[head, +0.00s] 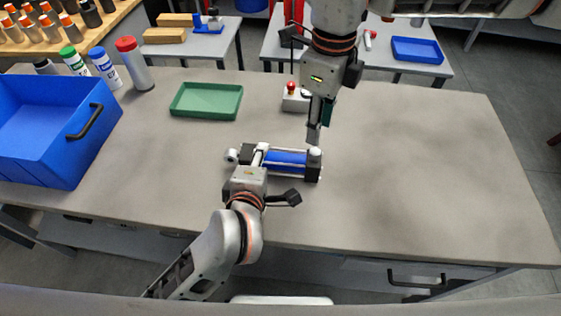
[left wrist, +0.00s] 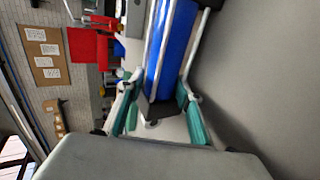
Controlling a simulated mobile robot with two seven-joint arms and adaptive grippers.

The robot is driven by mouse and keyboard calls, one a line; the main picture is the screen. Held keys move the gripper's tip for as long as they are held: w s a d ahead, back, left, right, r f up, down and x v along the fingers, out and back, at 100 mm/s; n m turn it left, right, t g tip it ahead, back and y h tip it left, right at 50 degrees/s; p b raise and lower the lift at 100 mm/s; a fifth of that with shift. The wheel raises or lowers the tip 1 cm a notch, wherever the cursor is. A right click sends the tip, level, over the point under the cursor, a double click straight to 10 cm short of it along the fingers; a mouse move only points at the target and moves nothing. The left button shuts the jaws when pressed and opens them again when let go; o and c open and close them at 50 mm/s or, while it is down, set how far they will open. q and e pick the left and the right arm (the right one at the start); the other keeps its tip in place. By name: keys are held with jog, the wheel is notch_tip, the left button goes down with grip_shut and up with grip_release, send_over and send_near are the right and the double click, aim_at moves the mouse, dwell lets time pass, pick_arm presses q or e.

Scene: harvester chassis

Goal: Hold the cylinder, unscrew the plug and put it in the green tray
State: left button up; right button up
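The cylinder (head: 285,162) has a blue body, silver rods and dark end blocks, and lies on the grey workbench. It also shows in the left wrist view (left wrist: 172,45). My left gripper (head: 260,155) is at its left end. In the left wrist view, the teal-padded fingers (left wrist: 160,88) sit on both sides of the cylinder and appear closed on it. A small pale round part, seemingly the plug (head: 315,151), is on top of the right end block. My right gripper (head: 314,138) points down just above it; its finger gap is unclear. The green tray (head: 206,101) is empty, up and left of the cylinder.
A blue bin (head: 45,130) stands on the left of the bench, beside several bottles (head: 133,64). A small box with a red button (head: 295,98) is behind the right gripper. The bench's right side is clear.

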aim_at(315, 151)
pick_arm(q)
grip_shut()
pick_arm(e)
jog(key=m, duration=0.9)
jog(key=shift+m, duration=0.4)
jog(key=m, duration=1.2)
jog(key=shift+m, duration=0.3)
jog(key=shift+f, duration=4)
grip_shut()
